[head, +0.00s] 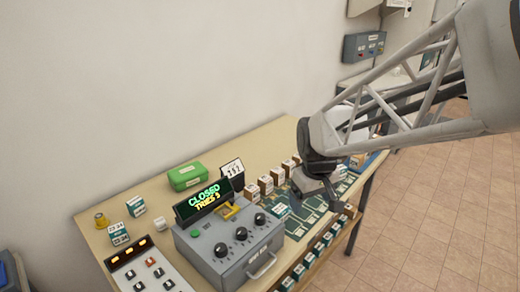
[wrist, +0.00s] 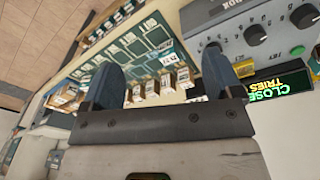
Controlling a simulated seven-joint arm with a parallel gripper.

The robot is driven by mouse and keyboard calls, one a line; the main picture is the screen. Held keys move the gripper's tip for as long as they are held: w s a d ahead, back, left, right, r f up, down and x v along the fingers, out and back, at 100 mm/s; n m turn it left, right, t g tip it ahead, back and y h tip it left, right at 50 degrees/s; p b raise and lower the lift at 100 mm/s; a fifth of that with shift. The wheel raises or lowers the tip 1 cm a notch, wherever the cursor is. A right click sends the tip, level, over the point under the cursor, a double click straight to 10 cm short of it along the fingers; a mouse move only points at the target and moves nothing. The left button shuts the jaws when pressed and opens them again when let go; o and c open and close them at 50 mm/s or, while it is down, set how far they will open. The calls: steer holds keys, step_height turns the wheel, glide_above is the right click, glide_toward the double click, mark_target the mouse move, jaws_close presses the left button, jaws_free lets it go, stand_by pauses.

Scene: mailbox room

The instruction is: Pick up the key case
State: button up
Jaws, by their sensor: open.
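No thing in view can be read as a key case for certain. A small green case (head: 187,177) with a pale label lies on the table near the wall in the head view; its label is too small to read. A grey box with several black dials (head: 235,250) stands in front of it, with a display reading "CLOSED TRIES 3" (head: 204,200). It shows at the upper right in the wrist view (wrist: 250,35). My gripper (head: 345,210) is open above the right part of the table. Its two fingers (wrist: 160,65) are apart with nothing held between them.
The table (head: 105,205) holds a green slotted board (head: 303,222) with several small labelled boxes (head: 265,185) along it. A panel with buttons (head: 150,275), teal-white boxes (head: 135,205) and a yellow object (head: 101,220) are at left.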

mark_target(279, 208)
steer(key=w+a+f+n, duration=0.1)
steer(key=w+f, duration=0.3)
steer(key=w, duration=0.1)
steer(key=w+a+f+n+g, duration=0.1)
steer(key=w+a+f+n, duration=0.1)
steer(key=w+f, duration=0.3)
steer(key=w+a+f+n, duration=0.1)
steer(key=w+a+f, duration=0.1)
steer(key=w+f, duration=0.2)
steer(key=shift+w+a+f+n, duration=0.15)
steer(key=shift+w+f, duration=0.05)
steer(key=shift+w, duration=0.35)
steer(key=shift+w+a+f+n, duration=0.1)
steer(key=shift+w+f+n, duration=0.05)
steer(key=shift+w, duration=0.4)
steer(key=shift+f, duration=1.3)
steer(key=shift+d+f, duration=0.1)
steer(key=shift+f, duration=2.5)
steer(key=c, duration=1)
